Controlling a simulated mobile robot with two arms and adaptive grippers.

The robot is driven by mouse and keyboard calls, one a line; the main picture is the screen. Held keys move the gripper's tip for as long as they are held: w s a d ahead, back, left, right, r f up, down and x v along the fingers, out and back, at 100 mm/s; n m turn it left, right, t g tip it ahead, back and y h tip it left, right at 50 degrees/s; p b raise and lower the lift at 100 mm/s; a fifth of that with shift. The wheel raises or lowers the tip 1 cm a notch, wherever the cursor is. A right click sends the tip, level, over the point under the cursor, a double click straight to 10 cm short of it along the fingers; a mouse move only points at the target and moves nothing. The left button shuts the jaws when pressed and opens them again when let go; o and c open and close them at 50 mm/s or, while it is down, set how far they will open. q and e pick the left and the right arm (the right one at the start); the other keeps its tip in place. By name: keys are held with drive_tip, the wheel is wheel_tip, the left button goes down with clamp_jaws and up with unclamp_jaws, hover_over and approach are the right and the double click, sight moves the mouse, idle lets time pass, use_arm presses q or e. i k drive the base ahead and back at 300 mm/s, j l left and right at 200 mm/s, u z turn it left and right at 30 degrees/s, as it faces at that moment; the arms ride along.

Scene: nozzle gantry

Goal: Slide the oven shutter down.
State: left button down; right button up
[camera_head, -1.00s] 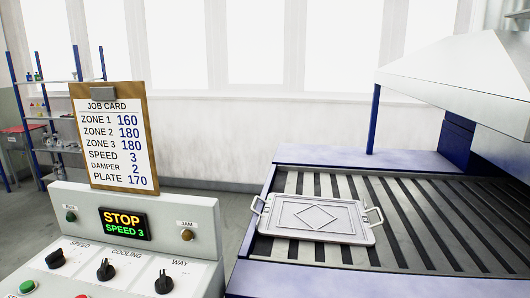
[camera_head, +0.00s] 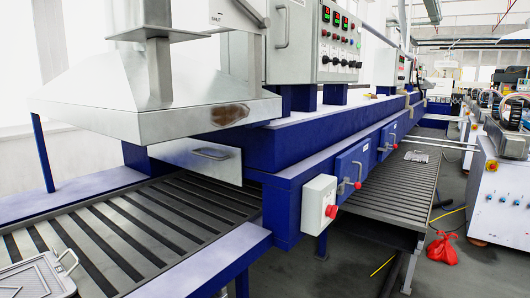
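A bare metal plate with a bar handle, which looks like the oven shutter (camera_head: 190,160), is at the mouth of the blue oven (camera_head: 290,145), below the grey hood (camera_head: 90,95). A gap shows between its lower edge and the slatted conveyor (camera_head: 150,225); how far it can travel cannot be told. Neither of my grippers is in view.
A metal tray with wire handles (camera_head: 35,277) lies on the conveyor at the lower left. A white box with a red button (camera_head: 319,205) juts from the oven's corner. A control cabinet (camera_head: 330,45) stands on top. A red bag (camera_head: 442,249) lies on the floor at right.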

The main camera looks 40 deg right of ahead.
sight(223, 162)
drive_tip(key=z, duration=0.9)
